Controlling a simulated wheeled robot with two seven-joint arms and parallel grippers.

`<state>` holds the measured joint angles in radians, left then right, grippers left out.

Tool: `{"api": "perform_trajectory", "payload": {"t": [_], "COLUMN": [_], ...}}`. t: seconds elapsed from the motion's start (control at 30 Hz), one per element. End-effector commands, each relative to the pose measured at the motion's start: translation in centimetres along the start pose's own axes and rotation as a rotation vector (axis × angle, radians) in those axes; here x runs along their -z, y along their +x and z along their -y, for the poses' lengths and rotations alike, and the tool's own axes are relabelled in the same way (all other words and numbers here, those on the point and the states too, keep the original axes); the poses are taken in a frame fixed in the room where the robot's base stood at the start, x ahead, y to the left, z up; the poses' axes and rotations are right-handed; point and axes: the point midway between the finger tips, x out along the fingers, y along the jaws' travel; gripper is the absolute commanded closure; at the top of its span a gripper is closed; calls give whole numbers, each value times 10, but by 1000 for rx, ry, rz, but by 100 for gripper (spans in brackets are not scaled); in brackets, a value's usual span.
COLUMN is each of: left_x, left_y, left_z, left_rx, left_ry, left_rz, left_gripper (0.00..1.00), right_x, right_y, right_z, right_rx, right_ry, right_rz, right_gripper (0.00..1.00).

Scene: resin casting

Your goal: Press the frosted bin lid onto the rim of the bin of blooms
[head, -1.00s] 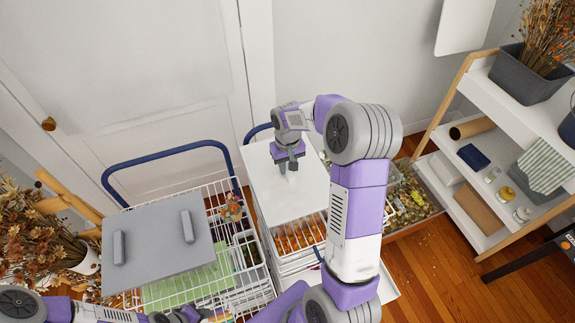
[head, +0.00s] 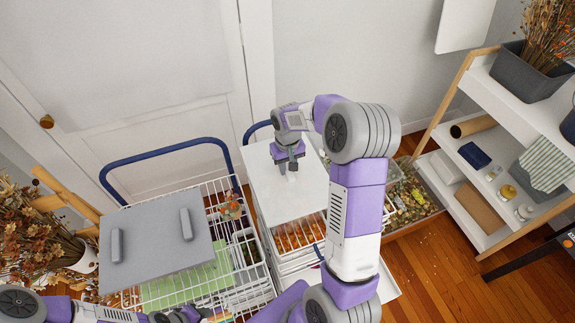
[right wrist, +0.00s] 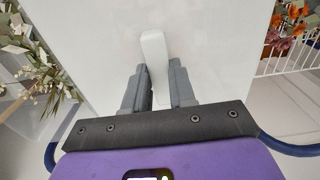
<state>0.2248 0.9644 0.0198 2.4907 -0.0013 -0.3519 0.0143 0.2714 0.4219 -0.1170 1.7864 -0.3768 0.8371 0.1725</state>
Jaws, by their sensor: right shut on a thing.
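A flat whitish panel, which I take to be the frosted bin lid (head: 280,194), lies roughly level at the middle of the head view. It also fills much of the right wrist view (right wrist: 100,50). My right gripper (head: 290,164) is above it, shut on its upright white handle (right wrist: 153,60), with one finger on each side. Dried blooms in a pale see-through bin (right wrist: 30,85) show beside the lid at the left of the right wrist view. Whether the lid touches a rim is hidden. My left gripper (head: 185,315) is partly cut off at the bottom edge; its jaws are unclear.
A grey board with two handles (head: 155,243) lies over a white wire cart (head: 255,275) at left. White drawers with orange contents (head: 300,238) stand below the lid. A white shelf (head: 500,120) with a planter is at right; wooden floor lies between.

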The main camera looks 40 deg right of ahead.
Motion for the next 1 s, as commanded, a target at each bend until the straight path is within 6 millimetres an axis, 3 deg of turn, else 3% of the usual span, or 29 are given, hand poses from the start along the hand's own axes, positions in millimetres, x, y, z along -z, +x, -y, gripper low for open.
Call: {"api": "perform_trajectory", "payload": {"t": [0.17, 0.2, 0.4, 0.73, 1.0], "left_x": [0, 0, 0, 0, 0], "left_y": [1, 1, 0, 0, -1], "left_z": [0, 0, 0, 0, 0], "left_rx": [0, 0, 0, 0, 0], "left_ry": [0, 0, 0, 0, 0], "left_rz": [0, 0, 0, 0, 0], "left_gripper": [57, 57, 57, 57, 57], "right_x": [0, 0, 0, 0, 1], "right_y": [1, 1, 1, -4, -47], "right_z": [0, 0, 0, 0, 0], "right_rx": [0, 0, 0, 0, 1], "right_ry": [0, 0, 0, 0, 0], "right_rz": [0, 0, 0, -2, -5], "right_gripper": [100, 74, 45, 45, 45]}}
